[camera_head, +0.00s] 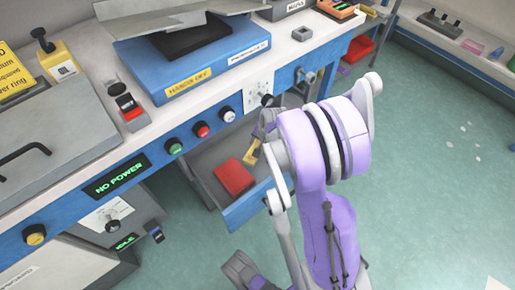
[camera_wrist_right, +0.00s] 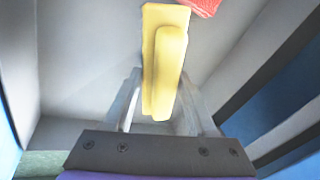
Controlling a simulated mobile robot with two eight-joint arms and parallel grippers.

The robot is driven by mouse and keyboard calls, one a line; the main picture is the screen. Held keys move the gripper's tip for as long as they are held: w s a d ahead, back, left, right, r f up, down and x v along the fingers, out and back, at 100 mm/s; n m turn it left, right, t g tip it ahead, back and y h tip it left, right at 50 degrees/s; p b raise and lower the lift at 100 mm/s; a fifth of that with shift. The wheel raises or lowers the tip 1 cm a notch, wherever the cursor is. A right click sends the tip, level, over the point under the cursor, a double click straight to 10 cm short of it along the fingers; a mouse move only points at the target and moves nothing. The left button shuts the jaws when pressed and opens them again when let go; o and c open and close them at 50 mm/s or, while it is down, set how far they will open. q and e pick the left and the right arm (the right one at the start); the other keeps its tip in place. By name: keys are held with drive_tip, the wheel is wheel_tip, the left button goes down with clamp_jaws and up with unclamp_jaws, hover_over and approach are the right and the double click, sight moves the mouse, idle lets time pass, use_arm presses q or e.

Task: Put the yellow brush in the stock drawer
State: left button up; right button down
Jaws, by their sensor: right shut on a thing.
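The yellow brush (camera_head: 252,153) is held by my right gripper (camera_head: 258,142), partly hidden behind my purple arm. In the right wrist view the brush (camera_wrist_right: 165,70) stands lengthwise between the two fingers of the right gripper (camera_wrist_right: 160,98), which is shut on it. The open drawer (camera_head: 252,208) has a blue front and a grey inside. The brush is over or in the drawer's back right part; its height above the floor is unclear. My left gripper (camera_head: 240,270) shows only partly at the bottom edge; its jaws are unclear.
A red block (camera_head: 234,178) lies in the drawer, left of the brush; its edge shows in the right wrist view (camera_wrist_right: 205,5). The bench front (camera_head: 150,155) with knobs and a "NO POWER" display is above the drawer.

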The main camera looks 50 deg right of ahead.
wheel_tip(320, 180, down, 2)
drive_tip(key=shift+w+f+b, duration=0.1)
drive_tip(key=shift+f+b, duration=0.15)
drive_tip(key=shift+b, duration=0.25)
drive_tip(key=shift+r, duration=0.1)
use_arm(q)
drive_tip(key=shift+w+d+f, duration=0.15)
drive_tip(key=shift+f, duration=0.75)
use_arm(e)
drive_tip(key=shift+c, duration=1)
unclamp_jaws()
use_arm(q)
drive_tip(key=shift+f, duration=0.1)
